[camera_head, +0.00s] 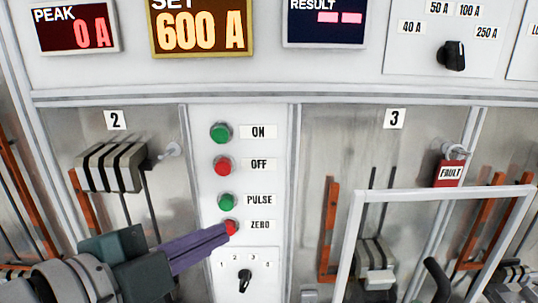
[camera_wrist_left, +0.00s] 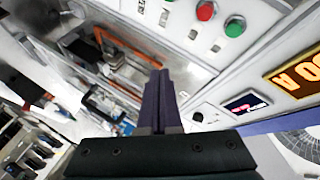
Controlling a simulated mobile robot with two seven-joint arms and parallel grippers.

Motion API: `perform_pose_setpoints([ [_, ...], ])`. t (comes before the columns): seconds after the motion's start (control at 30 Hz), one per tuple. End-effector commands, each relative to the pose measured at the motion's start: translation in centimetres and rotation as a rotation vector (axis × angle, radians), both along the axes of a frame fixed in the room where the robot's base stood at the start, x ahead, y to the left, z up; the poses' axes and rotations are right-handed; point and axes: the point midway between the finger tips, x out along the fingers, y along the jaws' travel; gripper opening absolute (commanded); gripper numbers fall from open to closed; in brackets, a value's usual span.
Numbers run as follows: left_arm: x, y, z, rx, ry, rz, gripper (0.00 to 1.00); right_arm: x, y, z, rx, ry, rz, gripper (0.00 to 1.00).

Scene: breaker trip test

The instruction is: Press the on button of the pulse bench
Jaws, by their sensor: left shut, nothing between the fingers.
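The ON button (camera_head: 221,132) is a green round button at the top of the white panel strip between bays 2 and 3, with its label to its right. In the left wrist view the green ON button (camera_wrist_left: 235,26) is at the upper right, clear of the fingers. My left gripper (camera_head: 228,232) is shut and empty, its purple fingers pointing right. Its tips overlap the lower edge of the red ZERO button (camera_head: 231,226) in the head view, well below ON; I cannot tell whether they touch it. The wrist view shows the closed fingers (camera_wrist_left: 158,75) from behind. My right gripper is not in view.
Below ON are the red OFF button (camera_head: 222,165) and green PULSE button (camera_head: 226,202). A black selector knob (camera_head: 245,280) is under ZERO. The set display (camera_head: 200,30) reads 600 A. A white frame (camera_head: 440,195) stands out at the right, near a red FAULT tag (camera_head: 448,173).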

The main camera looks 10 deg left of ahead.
Motion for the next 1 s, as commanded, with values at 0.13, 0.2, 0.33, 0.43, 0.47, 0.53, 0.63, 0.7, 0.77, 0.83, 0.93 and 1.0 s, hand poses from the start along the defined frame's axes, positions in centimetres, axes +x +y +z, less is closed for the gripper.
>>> perform_pose_setpoints([
  [0.13, 2.5, 0.2, 0.7, 0.183, -0.336, -0.094, 0.0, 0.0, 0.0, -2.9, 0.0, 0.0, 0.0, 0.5],
  [0.2, 3.2, 0.5, 1.6, 0.268, -0.49, -0.111, 0.0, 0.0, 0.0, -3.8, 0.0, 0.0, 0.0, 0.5],
  [0.33, 3.6, 1.4, 3.2, 0.407, -0.727, -0.108, 0.0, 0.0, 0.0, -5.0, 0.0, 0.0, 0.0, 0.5],
  [0.43, 3.5, 2.0, 4.2, 0.484, -0.856, -0.091, 0.0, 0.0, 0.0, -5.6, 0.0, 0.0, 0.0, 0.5],
  [0.47, 3.4, 2.2, 4.4, 0.501, -0.885, -0.086, 0.0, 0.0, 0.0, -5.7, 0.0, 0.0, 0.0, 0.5],
  [0.53, 3.3, 2.5, 4.8, 0.532, -0.935, -0.075, 0.0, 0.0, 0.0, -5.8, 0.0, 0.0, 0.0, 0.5],
  [0.63, 3.2, 2.7, 5.2, 0.554, -0.97, -0.065, 0.0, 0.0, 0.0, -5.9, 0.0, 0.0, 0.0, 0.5],
  [0.7, 3.2, 2.7, 5.3, 0.558, -0.979, -0.063, 0.0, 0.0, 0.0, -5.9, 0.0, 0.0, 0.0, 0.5],
  [0.77, 3.2, 2.7, 5.4, 0.558, -0.98, -0.062, 0.0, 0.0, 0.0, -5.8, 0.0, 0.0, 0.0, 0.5],
  [0.83, 3.2, 2.7, 5.4, 0.557, -0.978, -0.063, 0.0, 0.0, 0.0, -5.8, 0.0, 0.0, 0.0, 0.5],
  [0.93, 3.2, 2.7, 5.4, 0.557, -0.978, -0.063, 0.0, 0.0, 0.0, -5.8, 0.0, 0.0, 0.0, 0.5],
  [1.0, 3.2, 2.7, 5.3, 0.557, -0.978, -0.063, 0.0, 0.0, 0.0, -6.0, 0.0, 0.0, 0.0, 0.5],
])
